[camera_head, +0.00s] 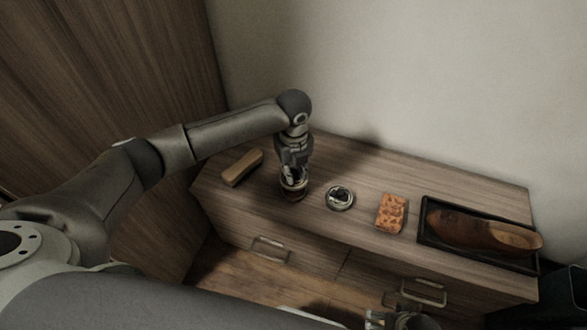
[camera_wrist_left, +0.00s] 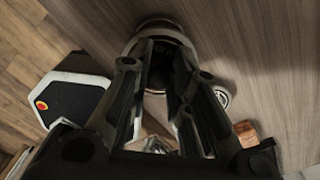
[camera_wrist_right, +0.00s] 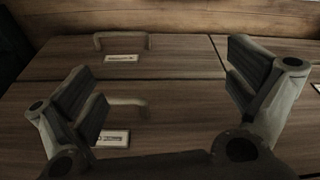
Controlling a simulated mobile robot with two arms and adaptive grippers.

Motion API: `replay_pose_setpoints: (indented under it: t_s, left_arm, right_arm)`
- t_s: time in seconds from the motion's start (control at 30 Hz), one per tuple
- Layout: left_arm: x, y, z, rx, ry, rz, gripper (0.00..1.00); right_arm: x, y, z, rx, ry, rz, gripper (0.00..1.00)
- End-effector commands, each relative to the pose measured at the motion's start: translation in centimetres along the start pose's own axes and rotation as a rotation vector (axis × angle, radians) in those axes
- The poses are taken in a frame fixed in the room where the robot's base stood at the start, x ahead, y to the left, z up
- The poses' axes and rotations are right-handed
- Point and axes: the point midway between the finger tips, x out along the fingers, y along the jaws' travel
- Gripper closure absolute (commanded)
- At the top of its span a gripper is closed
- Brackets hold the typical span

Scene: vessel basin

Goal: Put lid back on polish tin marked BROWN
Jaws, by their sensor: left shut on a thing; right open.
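In the left wrist view the gripper (camera_wrist_left: 157,85) is shut on a dark round piece, seemingly the lid, at the tin (camera_wrist_left: 158,24). The fingers hide much of it; I cannot tell whether lid and tin touch, and no marking is readable. A second round tin (camera_head: 340,198), metallic with a dark top, stands to the right. My right gripper (camera_wrist_right: 165,90) is open and empty before the drawer fronts.
A wooden brush (camera_head: 242,168) lies left of the left gripper. An orange patterned cloth (camera_head: 391,213) lies right of the second tin. A black tray (camera_head: 430,228) with a brown shoe (camera_head: 485,231) fills the right end. Drawer handles (camera_head: 423,292) jut from the front.

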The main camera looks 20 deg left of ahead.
Motion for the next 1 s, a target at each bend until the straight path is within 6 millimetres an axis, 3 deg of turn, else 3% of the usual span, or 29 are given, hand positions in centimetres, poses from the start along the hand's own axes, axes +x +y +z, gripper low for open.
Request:
replay_pose_setpoints:
  t_s: [0.77, 1.0]
  left_arm:
    - [1.9, 0.0, 0.0, 0.0, -0.001, -0.001, 0.99]
    - [3.5, 0.0, 0.0, 0.0, 0.0, 0.0, 0.99]
  right_arm:
    - [-7.1, 0.4, -3.0, 0.007, 0.042, 0.007, 0.0]
    - [-9.1, 0.5, -3.4, 0.009, 0.052, 0.009, 0.0]
